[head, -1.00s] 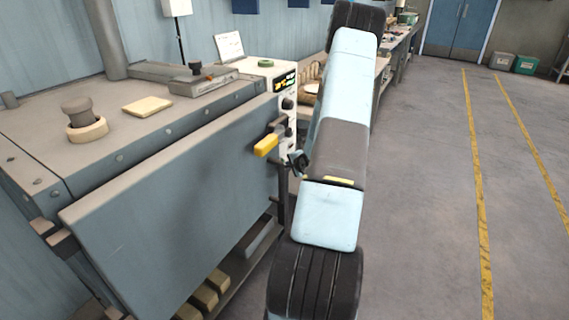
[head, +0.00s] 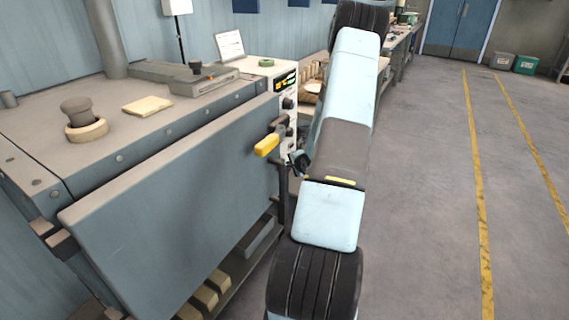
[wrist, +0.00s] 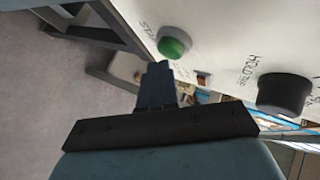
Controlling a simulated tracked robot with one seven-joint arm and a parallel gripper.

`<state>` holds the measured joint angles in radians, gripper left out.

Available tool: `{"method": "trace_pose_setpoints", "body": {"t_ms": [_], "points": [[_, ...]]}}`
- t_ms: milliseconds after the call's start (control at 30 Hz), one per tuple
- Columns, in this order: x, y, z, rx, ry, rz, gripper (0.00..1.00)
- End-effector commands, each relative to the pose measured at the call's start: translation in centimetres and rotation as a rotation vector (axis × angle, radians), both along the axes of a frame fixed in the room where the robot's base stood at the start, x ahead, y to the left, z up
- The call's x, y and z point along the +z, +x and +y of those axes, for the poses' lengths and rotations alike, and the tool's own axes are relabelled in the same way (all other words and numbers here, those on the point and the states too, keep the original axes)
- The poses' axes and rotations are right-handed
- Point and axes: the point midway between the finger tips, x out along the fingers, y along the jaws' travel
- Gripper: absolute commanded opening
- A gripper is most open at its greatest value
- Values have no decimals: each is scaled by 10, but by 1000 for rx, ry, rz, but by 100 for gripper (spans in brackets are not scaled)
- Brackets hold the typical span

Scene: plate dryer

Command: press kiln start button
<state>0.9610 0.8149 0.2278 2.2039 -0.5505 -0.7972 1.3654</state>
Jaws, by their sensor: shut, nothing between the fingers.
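The kiln (head: 180,190) is a large grey-blue box with its door closed, at the left of the head view. Its white control panel (head: 284,80) carries a lit display and dark knobs. In the wrist view the panel (wrist: 215,40) shows a round green button (wrist: 173,42) and a black knob (wrist: 284,94) marked "HOLD". My gripper (wrist: 158,70) is shut and empty, its tips just below the green button in the picture. I cannot tell whether they touch it. In the head view my arm hides part of the panel, including the green button.
A yellow door handle (head: 267,145) sticks out beside the panel. A workbench (head: 400,50) with clutter runs along the wall behind my arm. The concrete floor (head: 425,200) to the right is clear.

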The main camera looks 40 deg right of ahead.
Motion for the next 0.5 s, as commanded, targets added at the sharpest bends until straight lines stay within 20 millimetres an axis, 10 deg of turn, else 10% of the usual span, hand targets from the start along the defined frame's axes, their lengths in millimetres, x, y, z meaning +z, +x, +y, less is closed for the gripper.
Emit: {"method": "trace_pose_setpoints", "body": {"t_ms": [500], "points": [[4, -23, -9, 4, 1, -10, 0]]}}
